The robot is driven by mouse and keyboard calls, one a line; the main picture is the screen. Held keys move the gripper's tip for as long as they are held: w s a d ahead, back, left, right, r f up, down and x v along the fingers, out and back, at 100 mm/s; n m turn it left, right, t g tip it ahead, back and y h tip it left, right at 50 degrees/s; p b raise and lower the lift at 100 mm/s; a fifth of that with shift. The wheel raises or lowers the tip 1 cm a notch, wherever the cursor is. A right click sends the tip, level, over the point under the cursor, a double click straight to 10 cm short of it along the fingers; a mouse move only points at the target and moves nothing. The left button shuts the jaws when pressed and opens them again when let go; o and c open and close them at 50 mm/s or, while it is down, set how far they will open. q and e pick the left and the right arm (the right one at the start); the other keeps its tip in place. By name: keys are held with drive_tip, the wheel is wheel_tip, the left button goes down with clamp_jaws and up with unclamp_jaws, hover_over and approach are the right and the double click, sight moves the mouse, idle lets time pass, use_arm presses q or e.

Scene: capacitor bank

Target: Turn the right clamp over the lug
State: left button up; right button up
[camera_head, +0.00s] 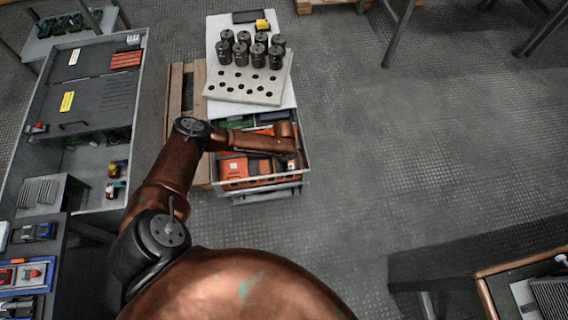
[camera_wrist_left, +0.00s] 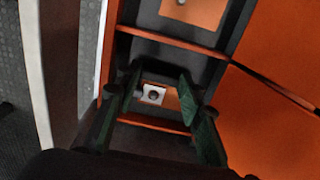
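In the left wrist view my left gripper (camera_wrist_left: 160,80) is open, with its two dark green fingers spread apart. Between the fingers a small pale square fitting with a dark round centre (camera_wrist_left: 153,94) shows in a dark recess beside an orange patch. I cannot tell whether it is the clamp or the lug, or whether a finger touches it. In the head view my left arm reaches over the tray of orange units (camera_head: 233,166), and its gripper is hidden under the arm. I cannot make out the right clamp there. My right gripper is not in view.
Behind the tray, a perforated pale block (camera_head: 243,86) carries several dark cylinders (camera_head: 241,52). A grey cabinet (camera_head: 100,85) stands at the left, with a wooden pallet (camera_head: 176,92) beside the tray. Open floor (camera_head: 400,140) lies to the right.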

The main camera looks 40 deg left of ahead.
use_arm(q)
drive_tip(key=c, duration=0.6)
